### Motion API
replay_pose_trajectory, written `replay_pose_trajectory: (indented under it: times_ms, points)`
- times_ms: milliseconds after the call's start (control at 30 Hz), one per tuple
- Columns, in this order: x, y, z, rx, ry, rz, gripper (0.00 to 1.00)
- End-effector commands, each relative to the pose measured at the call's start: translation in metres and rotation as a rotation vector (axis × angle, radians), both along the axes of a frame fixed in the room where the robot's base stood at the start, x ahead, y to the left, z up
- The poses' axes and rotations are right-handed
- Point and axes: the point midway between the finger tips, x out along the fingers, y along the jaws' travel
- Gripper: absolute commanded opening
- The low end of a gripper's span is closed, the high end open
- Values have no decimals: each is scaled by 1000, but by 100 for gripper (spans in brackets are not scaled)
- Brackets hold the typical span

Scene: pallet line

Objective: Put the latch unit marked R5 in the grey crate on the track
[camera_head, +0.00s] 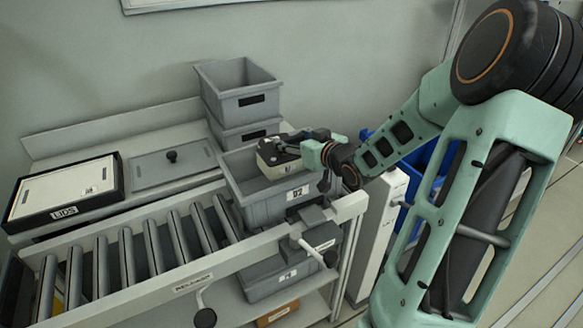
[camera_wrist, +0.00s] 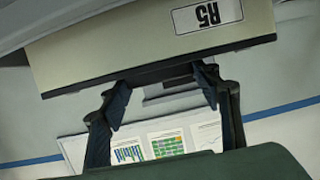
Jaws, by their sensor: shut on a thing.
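The latch unit (camera_head: 282,163), cream with a dark top and base edge, is in my gripper (camera_head: 303,148) over the open grey crate (camera_head: 262,211) at the right end of the track (camera_head: 150,250). In the wrist view the unit (camera_wrist: 130,55) fills the upper part and its white label reads R5, upside down. My gripper's fingers (camera_wrist: 162,82) are shut on it. The unit overlaps the crate's back rim; I cannot tell whether its base is below the rim. The crate's floor is hidden.
Two stacked grey crates (camera_head: 240,105) stand behind the track crate. A LIDS tray (camera_head: 65,190) and a grey lid with a black knob (camera_head: 172,163) lie on the back shelf. Another grey crate (camera_head: 275,278) sits below the track. A blue bin (camera_head: 432,165) stands behind my arm.

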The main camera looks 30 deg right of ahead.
Motion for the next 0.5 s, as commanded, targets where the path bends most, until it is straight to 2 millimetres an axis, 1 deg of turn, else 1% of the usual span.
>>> replay_pose_trajectory:
  times_ms: [33,167,333,400,500]
  points:
    - [1,0,-7,2,-2,0,24]
    - [0,0,-18,2,-3,-1,24]
    - [0,0,-43,3,-2,-1,24]
    - [1,1,-48,1,-3,1,24]
    - [1,0,-48,-2,-4,1,24]
